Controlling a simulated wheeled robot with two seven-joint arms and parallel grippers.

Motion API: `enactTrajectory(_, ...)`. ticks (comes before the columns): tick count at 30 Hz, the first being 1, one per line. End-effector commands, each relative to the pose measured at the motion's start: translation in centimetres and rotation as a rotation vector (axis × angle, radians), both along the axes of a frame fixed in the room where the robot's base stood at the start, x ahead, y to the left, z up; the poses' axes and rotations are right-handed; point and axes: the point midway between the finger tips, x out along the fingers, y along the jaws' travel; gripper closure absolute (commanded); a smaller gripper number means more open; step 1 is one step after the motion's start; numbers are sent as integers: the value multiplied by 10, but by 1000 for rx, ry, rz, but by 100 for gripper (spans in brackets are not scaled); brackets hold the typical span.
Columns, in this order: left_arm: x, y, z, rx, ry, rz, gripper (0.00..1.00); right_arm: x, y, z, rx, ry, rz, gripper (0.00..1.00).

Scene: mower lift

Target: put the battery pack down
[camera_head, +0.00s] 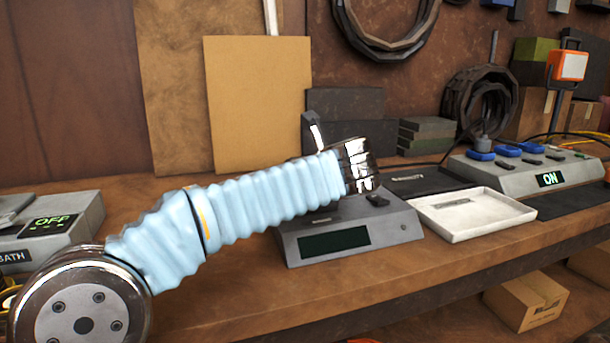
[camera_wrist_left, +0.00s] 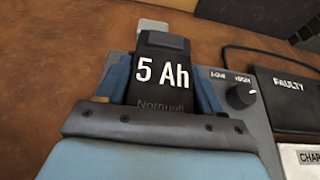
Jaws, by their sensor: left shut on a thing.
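The black battery pack (camera_wrist_left: 160,75), marked "5 Ah", is between the blue fingers of my left gripper (camera_wrist_left: 163,82) in the left wrist view. The gripper is shut on it. A grey device with a dark, blank display (camera_head: 345,240) stands on the bench under my left wrist. Its knob, marked low and high, shows beside the gripper in the wrist view (camera_wrist_left: 242,95). In the head view my wrist hides the fingers and the pack. I cannot tell whether the pack touches the device. My right gripper is not in view.
A black area marked "FAULTY" (camera_wrist_left: 290,88) and a white tray (camera_head: 500,212) lie right of the device. A grey unit reading "ON" (camera_head: 530,176) stands further right. Another reading "OFF" (camera_head: 60,228) is at the left. Dark boxes (camera_head: 347,108) stand behind.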

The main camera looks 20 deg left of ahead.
Motion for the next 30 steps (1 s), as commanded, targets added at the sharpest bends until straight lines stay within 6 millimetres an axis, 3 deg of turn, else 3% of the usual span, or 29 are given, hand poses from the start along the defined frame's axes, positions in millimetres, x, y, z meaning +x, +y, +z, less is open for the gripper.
enactTrajectory(4,0,0,-6,0,-2,0,84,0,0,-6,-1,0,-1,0)
enactTrajectory(5,0,0,-5,0,0,0,29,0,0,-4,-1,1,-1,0)
enactTrajectory(9,0,0,-4,1,1,0,8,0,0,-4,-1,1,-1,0)
enactTrajectory(17,0,0,-4,1,1,0,8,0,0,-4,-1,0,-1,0)
enactTrajectory(21,0,0,8,0,0,0,8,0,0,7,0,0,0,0)
enactTrajectory(30,-52,-36,28,0,-3,-4,8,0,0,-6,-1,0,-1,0)
